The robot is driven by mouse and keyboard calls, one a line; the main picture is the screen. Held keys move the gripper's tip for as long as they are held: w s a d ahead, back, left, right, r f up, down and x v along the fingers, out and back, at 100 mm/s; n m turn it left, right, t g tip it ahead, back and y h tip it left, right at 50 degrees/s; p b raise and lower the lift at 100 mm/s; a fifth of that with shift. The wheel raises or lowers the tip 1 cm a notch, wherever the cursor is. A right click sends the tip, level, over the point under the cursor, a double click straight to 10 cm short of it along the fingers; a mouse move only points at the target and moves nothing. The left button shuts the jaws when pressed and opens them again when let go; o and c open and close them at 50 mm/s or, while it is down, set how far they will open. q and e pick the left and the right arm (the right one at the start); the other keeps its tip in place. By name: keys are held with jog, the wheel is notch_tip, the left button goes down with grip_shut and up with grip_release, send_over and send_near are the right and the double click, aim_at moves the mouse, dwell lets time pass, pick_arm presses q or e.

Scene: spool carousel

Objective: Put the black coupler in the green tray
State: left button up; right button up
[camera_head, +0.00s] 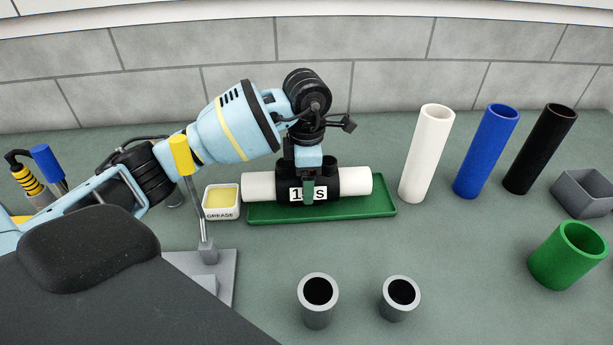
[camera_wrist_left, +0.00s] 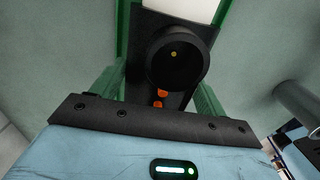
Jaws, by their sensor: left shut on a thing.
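The black coupler (camera_head: 338,180) has a white label with dark lettering on its front. White pipe (camera_head: 258,187) sticks out of both its ends. In the head view the coupler is at or just above the green tray (camera_head: 345,211); I cannot tell whether it touches it. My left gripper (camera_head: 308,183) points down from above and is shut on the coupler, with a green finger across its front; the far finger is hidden. In the left wrist view the coupler (camera_wrist_left: 190,28) shows a round black top port between the fingers. My right gripper is not in view.
A grease box (camera_head: 221,203) stands left of the tray. White (camera_head: 427,155), blue (camera_head: 486,152) and black (camera_head: 540,150) tubes stand to the right, beside a grey bin (camera_head: 585,197) and green cup (camera_head: 565,256). Two grey cups (camera_head: 318,312) stand in front.

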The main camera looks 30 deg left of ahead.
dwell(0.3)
pick_arm(q)
jog(key=o, duration=1.5)
jog(key=shift+f, duration=0.2)
jog(key=shift+c, duration=0.2)
jog(key=shift+r, duration=0.2)
notch_tip(320, 180, up, 12)
jog(key=shift+f+p, duration=0.1)
jog(key=shift+p, duration=0.35)
